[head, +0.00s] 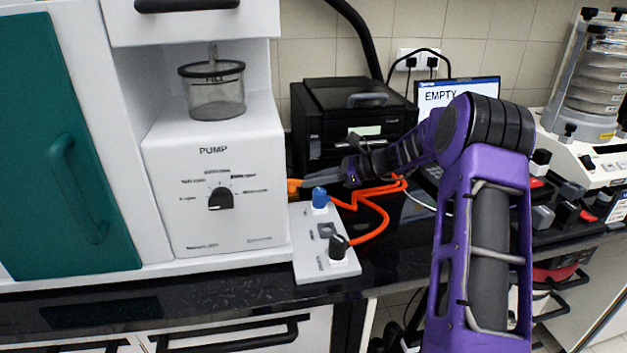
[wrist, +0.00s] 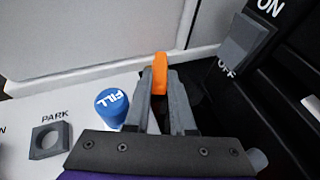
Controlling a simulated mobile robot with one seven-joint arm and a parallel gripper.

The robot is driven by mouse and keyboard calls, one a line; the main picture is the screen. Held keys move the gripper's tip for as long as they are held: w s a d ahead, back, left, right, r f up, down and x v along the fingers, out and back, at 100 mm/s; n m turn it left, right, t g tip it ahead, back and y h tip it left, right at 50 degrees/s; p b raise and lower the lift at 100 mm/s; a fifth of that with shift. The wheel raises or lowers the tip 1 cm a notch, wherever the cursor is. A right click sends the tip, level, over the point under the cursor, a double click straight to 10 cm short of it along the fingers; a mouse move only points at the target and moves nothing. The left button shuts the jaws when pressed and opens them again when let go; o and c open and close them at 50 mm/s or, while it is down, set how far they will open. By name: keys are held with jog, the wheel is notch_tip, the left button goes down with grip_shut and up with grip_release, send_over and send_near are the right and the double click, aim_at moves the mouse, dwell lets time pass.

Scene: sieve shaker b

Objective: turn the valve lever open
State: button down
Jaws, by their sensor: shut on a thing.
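An orange piece (head: 293,187), which looks like the valve lever, is by the right side of the white pump housing. Its rounded end (wrist: 159,68) shows between and beyond the fingertips in the wrist view; its base is hidden. My gripper (head: 308,188) reaches in from the right, its fingers closed on the orange piece. In the wrist view my gripper (wrist: 160,90) has both grey fingers pressed to the piece's sides. A blue knob marked FILL (wrist: 112,103) stands just left of the fingers; it also shows in the head view (head: 320,196).
A white panel (head: 312,268) holds an empty PARK socket (wrist: 49,141) and a black knob (head: 338,246). An orange cable (head: 384,215) loops on the black counter. A black printer (head: 350,115) stands close behind. A screen (head: 455,92) reads EMPTY. A grey ON/OFF switch (wrist: 245,42) is near.

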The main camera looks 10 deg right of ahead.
jog(key=shift+w+r+n+g+p, duration=0.3)
jog(key=shift+n+g+p, duration=0.1)
jog(key=shift+p, duration=0.5)
jog(key=shift+w+d+f+n+g+y+p, duration=0.1)
jog(key=shift+f+n+g+y+p, duration=0.15)
jog(key=shift+n+g+y+p, duration=0.15)
jog(key=c, duration=1)
grip_release()
jog(key=shift+c, duration=0.2)
jog(key=shift+d, duration=0.1)
